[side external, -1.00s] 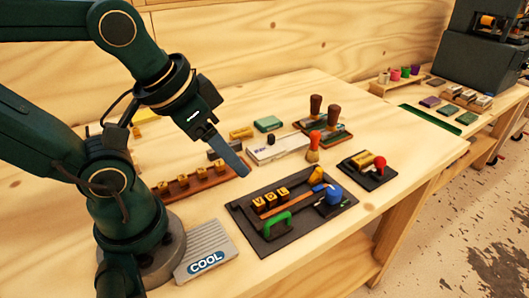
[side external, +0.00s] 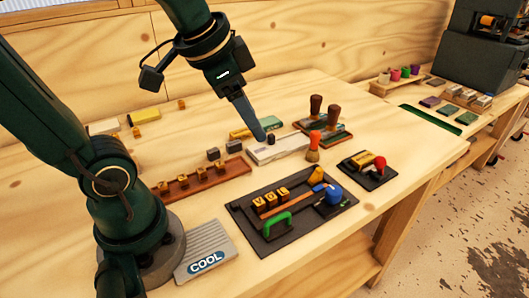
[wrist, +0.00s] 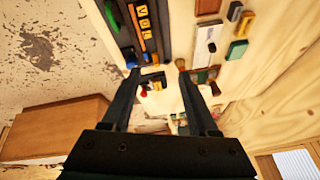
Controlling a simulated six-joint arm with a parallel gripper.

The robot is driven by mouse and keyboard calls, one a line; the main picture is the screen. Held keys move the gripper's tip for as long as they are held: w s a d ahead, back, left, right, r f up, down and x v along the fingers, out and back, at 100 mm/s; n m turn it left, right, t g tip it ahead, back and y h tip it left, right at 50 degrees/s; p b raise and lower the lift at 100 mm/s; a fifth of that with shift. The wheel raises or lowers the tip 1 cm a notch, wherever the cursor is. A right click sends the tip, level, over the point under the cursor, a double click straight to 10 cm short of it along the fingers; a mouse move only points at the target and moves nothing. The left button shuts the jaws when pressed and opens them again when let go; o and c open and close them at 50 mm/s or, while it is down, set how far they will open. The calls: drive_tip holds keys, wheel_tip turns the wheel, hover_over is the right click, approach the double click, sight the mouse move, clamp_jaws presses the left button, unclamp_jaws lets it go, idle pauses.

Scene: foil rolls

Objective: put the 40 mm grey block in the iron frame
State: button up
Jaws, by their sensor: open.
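Two small dark grey blocks, one (side external: 213,154) on the left and one (side external: 233,146) on the right, sit on the table behind the wooden type rack. I cannot tell which is 40 mm. A dark tray-like frame (side external: 243,222) lies flat at the front centre, holding gold letter blocks, a green handle and a blue-topped tool; I cannot tell if it is the iron frame. My gripper (wrist: 156,72) is open and empty, with its fingers apart in the wrist view. In the side view its finger overlaps the pale bar's area, right of the grey blocks.
A pale bar (side external: 290,149) carries a small dark piece (side external: 271,138). A smaller dark tray (side external: 378,182) lies right. The grey COOL plate (side external: 222,246) is front left.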

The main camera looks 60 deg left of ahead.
drive_tip(key=w+a+f+g, duration=0.1)
drive_tip(key=w+a+g, duration=0.1)
drive_tip(key=w+a, duration=0.35)
drive_tip(key=n+g, duration=0.3)
hover_over(230, 144)
drive_tip(key=shift+h, duration=0.4)
wheel_tip(230, 144, down, 12)
drive_tip(key=shift+w+f, duration=0.1)
drive_tip(key=shift+f, duration=2.65)
clamp_jaws()
